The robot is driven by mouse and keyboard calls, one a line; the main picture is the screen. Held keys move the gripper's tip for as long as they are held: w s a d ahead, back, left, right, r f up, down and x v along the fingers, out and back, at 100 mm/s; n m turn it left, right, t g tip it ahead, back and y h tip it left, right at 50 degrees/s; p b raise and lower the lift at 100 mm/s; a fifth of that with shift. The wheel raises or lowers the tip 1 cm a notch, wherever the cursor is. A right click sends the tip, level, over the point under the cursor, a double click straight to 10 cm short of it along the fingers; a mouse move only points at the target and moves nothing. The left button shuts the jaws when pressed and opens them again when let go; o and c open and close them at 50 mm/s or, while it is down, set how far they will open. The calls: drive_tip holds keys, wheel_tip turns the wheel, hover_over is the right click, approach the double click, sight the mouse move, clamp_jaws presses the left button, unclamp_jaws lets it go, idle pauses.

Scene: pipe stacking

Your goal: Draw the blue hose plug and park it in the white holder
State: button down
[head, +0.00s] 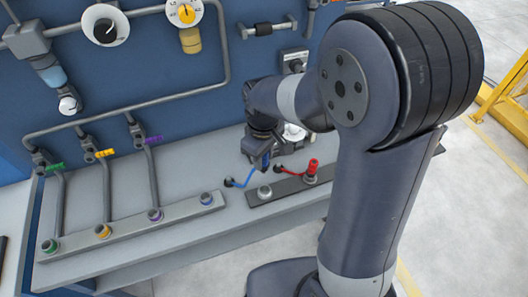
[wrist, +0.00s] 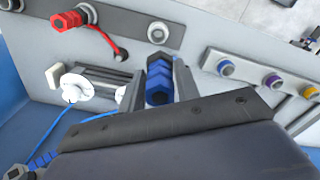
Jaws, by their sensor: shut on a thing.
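My gripper (wrist: 157,92) is shut on the blue hose plug (wrist: 158,72), which sits between its two fingers in the wrist view. In the head view the gripper (head: 261,154) holds the plug above the dark bar, and the blue hose (head: 238,183) runs down to the bench. An empty metal socket (wrist: 157,32) shows beyond the plug's tip, apart from it; it also shows in the head view (head: 265,192). A white round fitting, seemingly the white holder (wrist: 76,86), is left of the fingers. In the head view a white part (head: 295,133) is partly hidden behind my arm.
A red plug (head: 312,167) with a red hose stands on the dark bar (head: 289,187), right of the empty socket. A pale rail (head: 130,230) with several coloured ports lies to the left, with grey pipes behind. The blue wall panel carries gauges and valves.

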drive_tip(key=shift+d+f, duration=0.3)
wheel_tip(320, 180, down, 9)
drive_tip(key=b, duration=0.7)
drive_tip(key=shift+r, duration=0.15)
drive_tip(key=shift+a+f+b, duration=0.1)
drive_tip(key=shift+f+b, duration=1.35)
drive_tip(key=shift+f, duration=0.25)
idle(0.3)
drive_tip(key=shift+r, duration=0.1)
drive_tip(key=c, duration=1)
unclamp_jaws()
drive_tip(key=shift+o, duration=0.2)
wheel_tip(320, 180, up, 11)
drive_tip(key=shift+f, duration=0.1)
